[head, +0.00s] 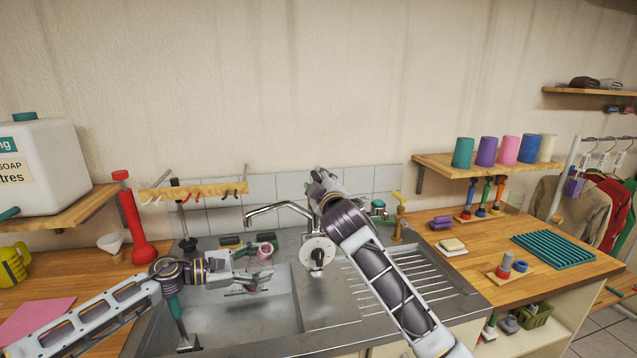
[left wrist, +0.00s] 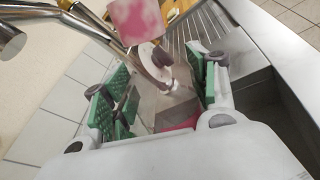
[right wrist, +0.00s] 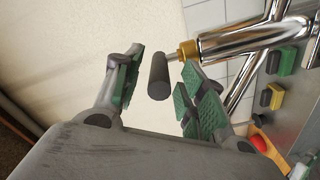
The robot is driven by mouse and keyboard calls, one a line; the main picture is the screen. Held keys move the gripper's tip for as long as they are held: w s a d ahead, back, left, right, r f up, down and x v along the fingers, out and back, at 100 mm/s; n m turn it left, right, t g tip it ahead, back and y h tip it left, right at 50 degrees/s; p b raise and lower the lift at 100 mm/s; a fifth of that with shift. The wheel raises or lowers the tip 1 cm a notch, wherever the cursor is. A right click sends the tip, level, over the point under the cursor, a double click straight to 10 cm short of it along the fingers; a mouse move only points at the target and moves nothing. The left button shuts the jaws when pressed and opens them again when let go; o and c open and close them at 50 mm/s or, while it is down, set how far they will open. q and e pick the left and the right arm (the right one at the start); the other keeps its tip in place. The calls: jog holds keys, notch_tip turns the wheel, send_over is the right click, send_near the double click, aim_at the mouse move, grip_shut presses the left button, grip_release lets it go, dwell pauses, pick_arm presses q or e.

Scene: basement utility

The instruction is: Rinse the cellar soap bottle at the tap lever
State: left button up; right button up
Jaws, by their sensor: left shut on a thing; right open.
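My left gripper (head: 250,280) is over the sink basin, below the tap spout (head: 275,210), shut on the soap bottle. The bottle is largely hidden; a pink piece (head: 265,251) shows just beyond the fingers, and a pink surface with darker blotches (left wrist: 137,19) shows in the left wrist view. My right gripper (head: 318,182) is raised at the tap, hiding part of it in the head view. In the right wrist view, its open fingers (right wrist: 160,88) are on either side of the dark grey tap lever (right wrist: 158,76), with a gap visible on both sides.
Sponges (head: 231,240) lie behind the basin. A ribbed drainer (head: 405,285) is right of it, partly under my right arm. A red plunger-like object (head: 132,220) and a large white soap canister (head: 45,165) are at left. A teal rack (head: 553,250) lies on the right counter.

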jog(key=shift+w+a, duration=0.1)
jog(key=shift+w, duration=0.3)
grip_shut()
